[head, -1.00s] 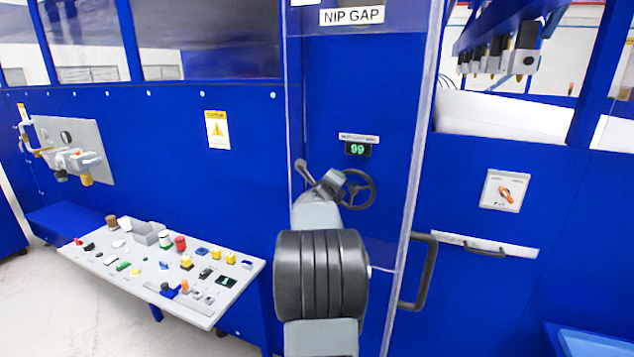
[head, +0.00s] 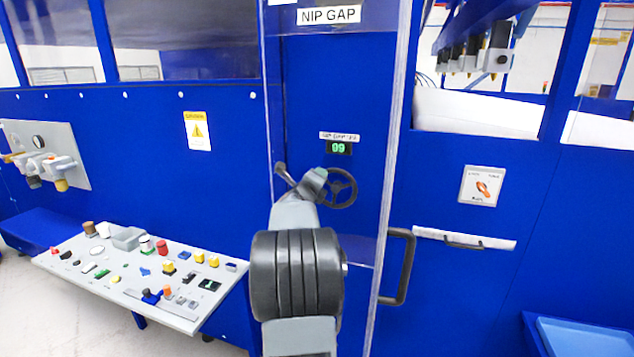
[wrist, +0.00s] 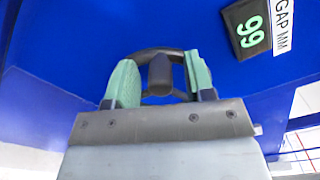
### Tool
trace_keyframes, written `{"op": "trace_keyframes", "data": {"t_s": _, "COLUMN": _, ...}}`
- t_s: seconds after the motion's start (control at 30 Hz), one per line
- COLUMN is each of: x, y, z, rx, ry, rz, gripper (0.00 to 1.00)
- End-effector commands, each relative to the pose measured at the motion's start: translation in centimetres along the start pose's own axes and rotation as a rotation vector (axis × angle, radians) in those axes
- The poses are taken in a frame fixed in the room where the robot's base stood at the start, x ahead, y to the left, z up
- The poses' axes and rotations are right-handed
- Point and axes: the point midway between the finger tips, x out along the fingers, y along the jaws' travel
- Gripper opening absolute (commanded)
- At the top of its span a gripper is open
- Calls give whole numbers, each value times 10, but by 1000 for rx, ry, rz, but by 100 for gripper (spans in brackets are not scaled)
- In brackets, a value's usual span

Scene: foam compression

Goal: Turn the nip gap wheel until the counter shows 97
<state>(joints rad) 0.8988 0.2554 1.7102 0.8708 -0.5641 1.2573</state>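The nip gap wheel (head: 340,187) is a dark spoked handwheel on the blue panel, under the NIP GAP sign (head: 328,15). The counter (head: 339,148) above it has green digits; in the wrist view the counter (wrist: 250,32) reads 99, tilted. My gripper (head: 301,174) is at the wheel's left side in the head view. In the wrist view my gripper (wrist: 160,82) has its two green finger pads well apart. The dark wheel (wrist: 159,72) shows between and behind them, with gaps beside its middle part. Whether a pad touches the rim is unclear.
A clear panel edge (head: 392,160) and a black door handle (head: 402,268) stand right of my arm. A sloped console (head: 125,290) with several buttons is at lower left. A rotary switch (head: 482,187) is on the right panel. A blue tray (head: 585,335) sits at lower right.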

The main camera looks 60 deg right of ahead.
Motion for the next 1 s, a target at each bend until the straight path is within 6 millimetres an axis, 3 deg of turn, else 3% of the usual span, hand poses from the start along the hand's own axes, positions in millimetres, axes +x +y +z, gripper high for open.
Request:
{"op": "trace_keyframes", "data": {"t_s": 0.23, "x": -2, "y": 0, "z": 1, "rx": 0, "ry": -2, "rz": -1, "gripper": 49}}
{"op": "trace_keyframes", "data": {"t_s": 0.37, "x": -13, "y": 0, "z": 1, "rx": 0, "ry": -3, "rz": -2, "gripper": 49}}
{"op": "trace_keyframes", "data": {"t_s": 0.8, "x": -99, "y": 0, "z": 0, "rx": 2, "ry": -3, "rz": -2, "gripper": 49}}
{"op": "trace_keyframes", "data": {"t_s": 1.0, "x": -126, "y": 0, "z": 0, "rx": 1, "ry": -2, "rz": -2, "gripper": 49}}
